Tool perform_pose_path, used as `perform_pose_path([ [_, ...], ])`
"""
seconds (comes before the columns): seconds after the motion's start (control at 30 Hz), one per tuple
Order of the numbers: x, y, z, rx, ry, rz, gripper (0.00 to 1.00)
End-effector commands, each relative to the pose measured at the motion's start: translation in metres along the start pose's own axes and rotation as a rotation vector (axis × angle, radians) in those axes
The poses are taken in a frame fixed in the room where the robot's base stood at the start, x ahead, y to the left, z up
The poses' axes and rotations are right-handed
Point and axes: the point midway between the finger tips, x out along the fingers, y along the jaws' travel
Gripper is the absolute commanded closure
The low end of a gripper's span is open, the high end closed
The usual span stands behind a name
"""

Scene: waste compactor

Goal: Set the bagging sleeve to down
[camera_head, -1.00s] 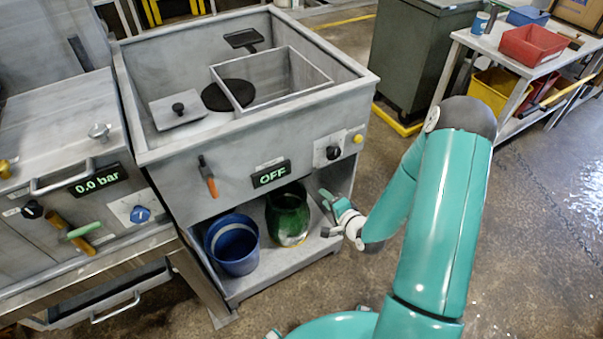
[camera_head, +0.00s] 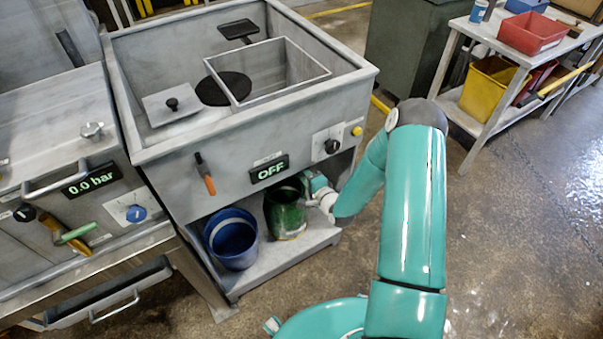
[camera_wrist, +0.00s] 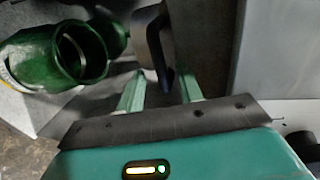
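I cannot single out the bagging sleeve for certain. A green, open-mouthed cylinder (camera_head: 284,212) stands upright on the low shelf under the sink unit. It also shows at the left of the wrist view (camera_wrist: 38,60), with its round mouth turned toward the right. My gripper (camera_head: 308,180) is beneath the unit's right front, at the cylinder's upper right. In the wrist view its two green fingers (camera_wrist: 161,88) are apart. A grey curved part with a dark edge (camera_wrist: 154,42) lies beyond and partly between them; contact is unclear.
A blue bucket (camera_head: 232,242) stands left of the cylinder. The unit's front has an orange-handled lever (camera_head: 206,178), an OFF display (camera_head: 269,169) and a black knob (camera_head: 332,146). The unit's underside is close above my gripper. Floor to the right is open.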

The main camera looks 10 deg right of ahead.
Motion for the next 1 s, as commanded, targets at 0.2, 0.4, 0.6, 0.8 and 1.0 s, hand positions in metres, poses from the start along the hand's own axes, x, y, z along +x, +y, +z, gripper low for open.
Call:
perform_pose_path([
  [0.2,0.023,0.0,0.0,0.0,-0.001,0.0,0.64],
  [0.4,0.026,-0.001,0.0,0.001,0.0,0.0,0.64],
  [0.6,0.026,-0.001,0.0,0.0,0.0,0.0,0.85],
  [0.8,0.026,-0.001,-0.001,0.0,0.0,0.0,1.0],
  [1.0,0.027,0.004,-0.001,0.001,0.0,0.0,1.0],
])
